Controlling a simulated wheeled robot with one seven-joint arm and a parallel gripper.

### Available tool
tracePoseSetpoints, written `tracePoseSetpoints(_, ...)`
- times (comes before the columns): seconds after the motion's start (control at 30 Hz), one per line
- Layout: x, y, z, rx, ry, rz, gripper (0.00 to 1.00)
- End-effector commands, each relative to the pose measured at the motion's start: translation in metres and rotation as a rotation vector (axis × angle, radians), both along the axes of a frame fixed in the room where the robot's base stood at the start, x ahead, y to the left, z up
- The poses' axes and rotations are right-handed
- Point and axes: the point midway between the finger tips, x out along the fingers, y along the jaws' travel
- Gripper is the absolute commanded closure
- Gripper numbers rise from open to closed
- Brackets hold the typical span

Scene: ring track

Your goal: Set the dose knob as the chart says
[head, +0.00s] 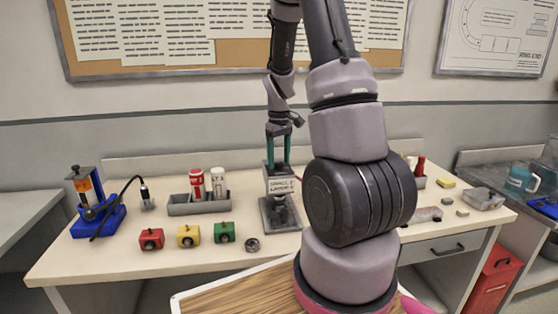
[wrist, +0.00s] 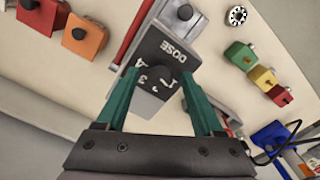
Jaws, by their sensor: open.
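A dark panel (wrist: 165,58) printed DOSE, with the digits 1 to 4 in an arc, fills the middle of the wrist view, turned nearly upside down. I cannot make out the dose knob or its setting clearly; the fingers and dark surfaces blend there. My gripper (wrist: 158,80) is open, its two teal fingers on either side of the panel's digits. In the head view, my gripper (head: 278,166) points down over a grey stand (head: 281,212) with a white label (head: 281,186), whose text is too small to read surely. Whether the fingers touch anything cannot be told.
Red (head: 151,239), yellow (head: 188,236) and green (head: 224,232) blocks with dark knobs sit left of the stand. Behind is a grey tray (head: 180,206) with two canisters; a blue device (head: 96,215) stands farther left. A pinboard (head: 240,65) with printed sheets hangs behind.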

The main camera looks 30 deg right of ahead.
Motion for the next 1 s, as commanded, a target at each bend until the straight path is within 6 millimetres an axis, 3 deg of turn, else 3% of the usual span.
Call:
tracePoseSetpoints(0.33, -0.0002, 0.0, -0.0051, 0.0, 0.0, 0.0, 0.31)
tracePoseSetpoints(0.37, -0.0002, 0.0, -0.005, 0.0, 0.0, 0.0, 0.39)
tracePoseSetpoints(0.5, -0.0002, 0.0, -0.0049, 0.0, 0.0, 0.0, 0.92)
tracePoseSetpoints(0.53, -0.0002, 0.0, -0.0049, 0.0, 0.0, 0.0, 1.0)
tracePoseSetpoints(1.0, -0.0003, -0.0002, -0.0049, 0.0, 0.001, -0.098, 1.0)
